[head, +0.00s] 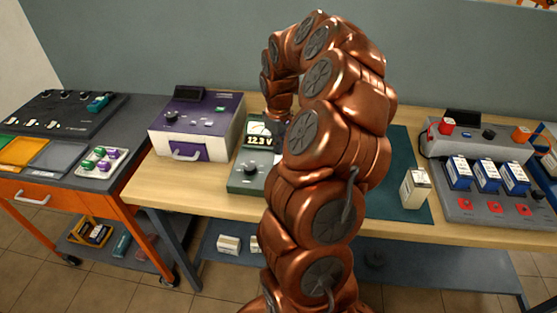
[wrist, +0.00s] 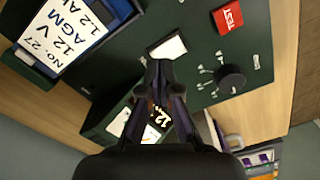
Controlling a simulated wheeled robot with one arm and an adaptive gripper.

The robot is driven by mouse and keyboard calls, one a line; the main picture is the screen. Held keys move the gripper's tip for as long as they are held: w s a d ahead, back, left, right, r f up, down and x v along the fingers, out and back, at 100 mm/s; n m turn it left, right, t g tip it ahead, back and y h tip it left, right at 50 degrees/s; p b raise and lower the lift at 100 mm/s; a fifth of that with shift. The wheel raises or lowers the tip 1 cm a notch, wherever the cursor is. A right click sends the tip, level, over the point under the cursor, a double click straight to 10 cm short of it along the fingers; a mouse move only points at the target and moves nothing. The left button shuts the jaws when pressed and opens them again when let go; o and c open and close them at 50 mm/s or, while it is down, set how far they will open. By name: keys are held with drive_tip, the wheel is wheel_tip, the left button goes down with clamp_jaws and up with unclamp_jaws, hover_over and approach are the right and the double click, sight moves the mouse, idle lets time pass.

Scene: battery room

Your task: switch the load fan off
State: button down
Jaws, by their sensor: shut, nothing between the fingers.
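A green battery tester (head: 246,184) stands on the wooden bench, with a lit display (head: 259,137) reading about 12.3 V and a black knob (head: 251,168). In the wrist view the tester's green face (wrist: 195,55) carries the knob (wrist: 232,78) with pale marks around it, a red TEST patch (wrist: 229,16) and a white patch (wrist: 168,48). My gripper (wrist: 158,68) is shut and empty over this face, its tips close to the white patch; contact is unclear. It partly covers the display. I cannot identify the load fan or its switch; my arm hides part of the tester's right side.
A battery labelled No 27 (wrist: 68,35) is close beside the tester in the wrist view. A purple-topped charger (head: 198,125) is left of the tester. A white battery (head: 415,188) stands on the green mat (head: 400,150) at right. A rack (head: 490,207) with blue batteries is farther right.

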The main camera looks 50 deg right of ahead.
sight(278, 157)
drive_tip(key=shift+f+b, duration=0.75)
drive_tip(key=shift+f, duration=0.4)
idle(1.3)
drive_tip(key=shift+r, duration=0.15)
drive_tip(key=shift+r+p, duration=0.6)
drive_tip(key=shift+r, duration=2.75)
